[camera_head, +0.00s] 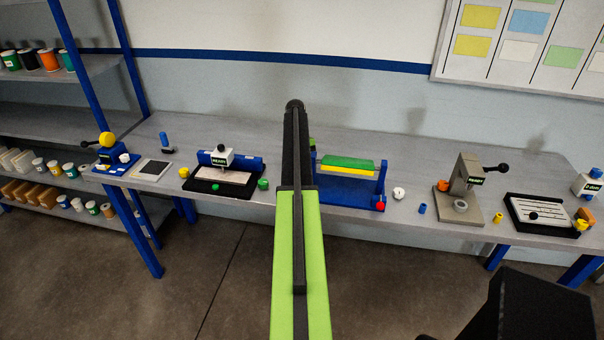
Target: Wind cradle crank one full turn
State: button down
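A blue stand (330,193) on the bench right of centre looks like the cradle. It bears a bar, green (347,163) on top and yellow below, between two blue end posts. A red knob (380,206) sits at its front right corner. I cannot tell whether that knob belongs to the crank. My green and dark arm rises through the middle of the view and hides part of the cradle's left end. No gripper fingers show, so I cannot see whether they touch anything.
Left of my arm is a blue and black fixture (218,183) marked READY. To the right stand a white ball (398,193), a blue cup (422,209), a grey lever press (463,185) and a black slotted tray (543,215). Shelves stand at far left.

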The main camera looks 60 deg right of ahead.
jog(key=c, duration=1.3)
grip_release()
jog(key=shift+r, duration=0.1)
jog(key=p+v, duration=0.7)
jog(key=v, duration=0.1)
